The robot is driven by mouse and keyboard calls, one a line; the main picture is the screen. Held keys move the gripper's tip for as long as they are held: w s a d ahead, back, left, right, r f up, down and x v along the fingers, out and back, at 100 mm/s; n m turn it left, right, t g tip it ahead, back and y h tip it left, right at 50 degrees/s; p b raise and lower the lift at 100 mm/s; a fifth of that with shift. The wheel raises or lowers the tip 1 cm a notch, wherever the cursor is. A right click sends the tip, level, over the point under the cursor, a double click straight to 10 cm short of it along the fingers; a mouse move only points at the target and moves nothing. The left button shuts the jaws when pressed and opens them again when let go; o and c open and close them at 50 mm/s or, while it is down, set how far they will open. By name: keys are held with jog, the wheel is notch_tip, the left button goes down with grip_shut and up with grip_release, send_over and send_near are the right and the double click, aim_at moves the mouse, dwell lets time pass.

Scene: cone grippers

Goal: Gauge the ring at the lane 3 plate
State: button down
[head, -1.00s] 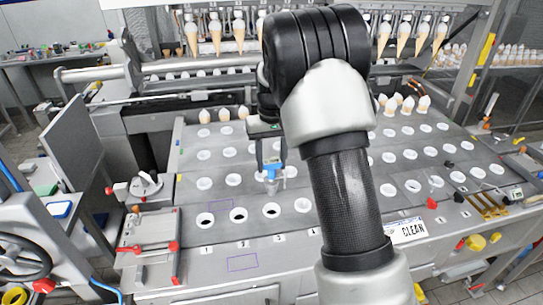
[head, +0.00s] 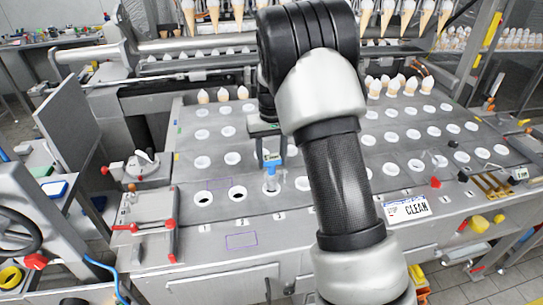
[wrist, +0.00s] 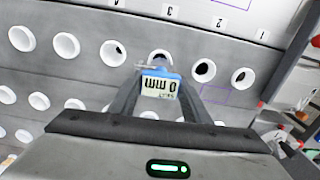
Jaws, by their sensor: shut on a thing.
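My gripper (head: 268,150) is shut on a blue gauge (head: 271,158) and holds it upright over the front row of the plate. In the wrist view the gauge (wrist: 160,84) sits between my two fingers, and its upside-down display reads 0 mm. The gauge's pale lower end is at the lane 3 ring (wrist: 158,56), beside the number 3 label (wrist: 169,11).
The lane 2 ring (head: 237,193) and lane 1 ring (head: 203,199) lie to the left, with dark holes. Several white rings fill the rows behind. Cones (head: 222,95) stand at the back. A CLEAN sign (head: 407,208) and a red-handled fixture (head: 147,225) flank the front.

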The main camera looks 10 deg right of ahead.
aim_at(272, 168)
jog(key=shift+f+b, duration=1.05)
jog(key=shift+f, duration=0.9)
jog(key=c, duration=0.9)
grip_release()
notch_tip(272, 168, up, 18)
jog(key=shift+f, duration=0.25)
